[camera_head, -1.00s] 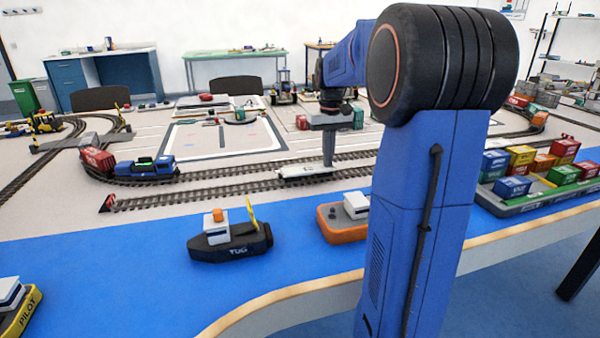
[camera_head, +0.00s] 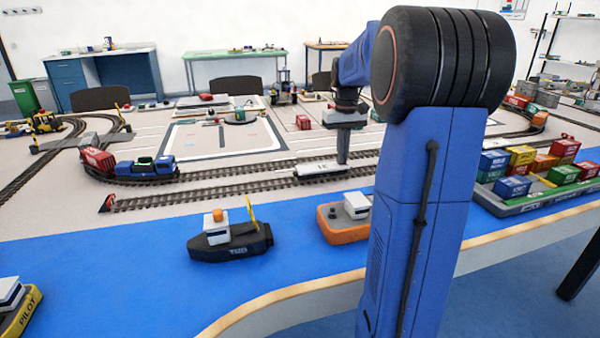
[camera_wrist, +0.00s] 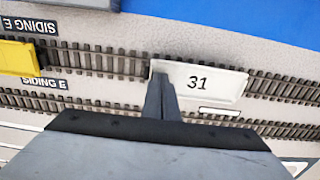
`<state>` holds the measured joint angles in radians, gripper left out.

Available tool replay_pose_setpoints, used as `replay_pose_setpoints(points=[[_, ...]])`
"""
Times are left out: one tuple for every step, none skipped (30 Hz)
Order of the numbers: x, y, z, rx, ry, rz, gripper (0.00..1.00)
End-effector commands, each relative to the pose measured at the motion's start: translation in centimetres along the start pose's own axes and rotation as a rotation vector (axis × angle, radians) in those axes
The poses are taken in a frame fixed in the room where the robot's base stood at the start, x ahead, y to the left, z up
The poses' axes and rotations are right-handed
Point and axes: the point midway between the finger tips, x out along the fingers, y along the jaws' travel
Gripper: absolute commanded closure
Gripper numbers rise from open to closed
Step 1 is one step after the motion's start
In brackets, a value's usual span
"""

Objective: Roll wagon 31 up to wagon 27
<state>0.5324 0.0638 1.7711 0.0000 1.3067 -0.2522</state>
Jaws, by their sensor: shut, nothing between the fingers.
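Wagon 31 (camera_head: 322,169) is a low white wagon on the rails in the head view. In the wrist view, wagon 31 (camera_wrist: 225,83) shows its number facing up. My gripper (camera_head: 343,161) is shut and empty, its fingers reaching down at the wagon's right end in the head view. In the wrist view, my gripper (camera_wrist: 160,82) is at the wagon's left end and overlaps its edge; contact is hard to tell. A yellow wagon (camera_wrist: 18,57) stands on the same track further left, with a gap of bare rails between. No number 27 is readable.
A parallel track (camera_wrist: 100,106) runs alongside, with "SIDING E" labels near the rails. A blue locomotive (camera_head: 145,167) and a red wagon (camera_head: 98,158) stand on the track at left. A tug (camera_head: 230,243) and an orange boat (camera_head: 343,228) sit on the blue area in front.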

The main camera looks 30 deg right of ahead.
Motion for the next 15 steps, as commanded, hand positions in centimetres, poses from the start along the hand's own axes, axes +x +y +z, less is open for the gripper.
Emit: replay_pose_setpoints(points=[[0.0,0.3,0.0,0.001,0.0,0.0,1.0],[0.0,0.4,0.0,0.001,0.0,0.0,1.0],[0.0,0.6,0.0,0.001,0.0,0.0,1.0],[0.0,0.8,0.0,0.001,0.0,0.0,1.0],[0.0,0.9,0.0,0.001,0.0,0.0,1.0],[0.0,1.1,0.0,0.001,0.0,0.0,1.0],[0.0,1.2,0.0,0.001,0.0,0.0,1.0],[0.0,1.4,0.0,0.001,0.0,0.0,1.0],[0.0,1.6,0.0,0.001,0.0,0.0,1.0],[0.0,1.7,0.0,0.001,0.0,0.0,1.0],[0.0,1.9,0.0,0.001,0.0,0.0,1.0],[0.0,2.1,0.0,0.001,0.0,0.0,1.0],[0.0,2.2,0.0,0.001,0.0,0.0,1.0],[0.0,2.4,0.0,0.001,0.0,0.0,1.0],[0.0,2.5,0.0,0.001,0.0,0.0,1.0]])
